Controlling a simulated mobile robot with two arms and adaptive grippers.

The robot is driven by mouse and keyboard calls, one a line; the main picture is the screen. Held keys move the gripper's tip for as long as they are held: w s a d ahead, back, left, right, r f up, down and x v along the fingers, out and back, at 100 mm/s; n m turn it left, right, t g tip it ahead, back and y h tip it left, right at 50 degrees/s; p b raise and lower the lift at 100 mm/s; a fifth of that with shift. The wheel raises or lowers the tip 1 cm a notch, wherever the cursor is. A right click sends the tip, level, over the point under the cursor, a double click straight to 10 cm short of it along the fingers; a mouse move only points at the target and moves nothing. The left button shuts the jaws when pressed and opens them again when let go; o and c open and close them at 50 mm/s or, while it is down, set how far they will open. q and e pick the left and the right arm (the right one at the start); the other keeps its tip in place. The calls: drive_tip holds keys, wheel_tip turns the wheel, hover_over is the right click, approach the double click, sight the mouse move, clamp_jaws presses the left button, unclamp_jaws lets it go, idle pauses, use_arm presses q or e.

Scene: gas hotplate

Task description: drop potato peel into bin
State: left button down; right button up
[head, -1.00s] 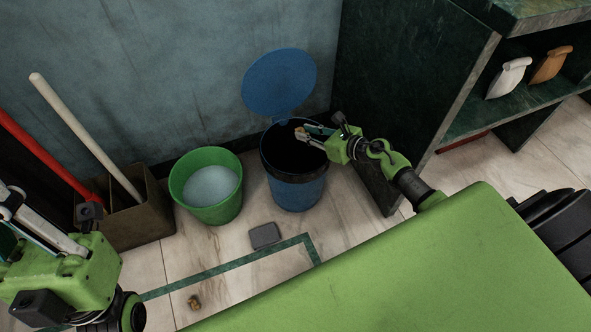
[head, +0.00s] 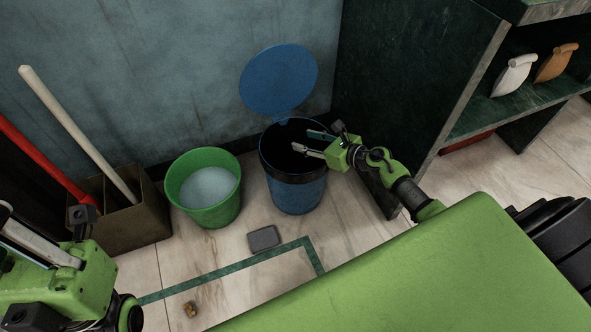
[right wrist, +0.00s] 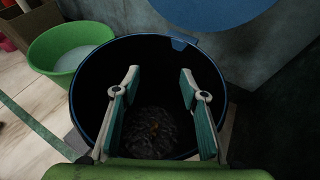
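The blue bin (head: 298,192) stands on the floor by the wall with its round lid (head: 279,80) raised. My right gripper (head: 304,140) is over the bin's mouth with its fingers apart and nothing between them. In the right wrist view the open fingers (right wrist: 160,72) frame the dark inside of the bin. A small orange-brown piece, seemingly the potato peel (right wrist: 154,128), lies on the dark contents at the bottom. Another small brown piece (head: 190,309) lies on the floor tiles. My left gripper (head: 40,240) is at the left edge, partly cut off; its fingertips are not clear.
A green bucket (head: 206,215) with pale contents stands left of the bin. A box (head: 140,228) with long handles is farther left. A grey block (head: 263,239) lies on the floor in front. A dark cabinet (head: 400,75) rises right of the bin.

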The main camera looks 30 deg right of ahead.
drive_tip(key=v, duration=1.2)
idle(0.3)
